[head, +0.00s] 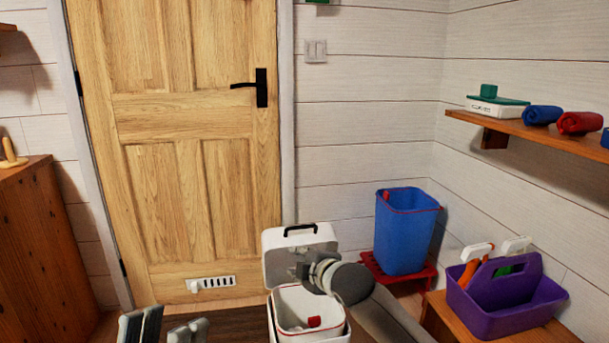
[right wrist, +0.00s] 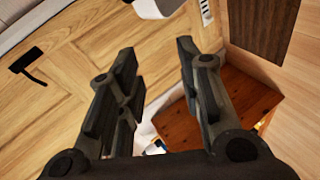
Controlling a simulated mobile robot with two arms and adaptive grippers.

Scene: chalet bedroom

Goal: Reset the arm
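My right arm reaches in from the lower right in the head view, and its wrist is over the white bin (head: 290,303), in front of the white case. The right gripper (right wrist: 157,55) has its two dark fingers spread in the right wrist view, with nothing between them. My left gripper (head: 163,330) shows only its finger ends at the bottom edge of the head view. These fingers stand apart with nothing visible between them; the rest of the left arm is out of view.
A blue bin (head: 403,232) stands on a red stool (head: 375,271). A purple caddy (head: 541,303) sits on a wooden table at right. A wooden door (head: 190,150) and cabinet (head: 38,255) are at left.

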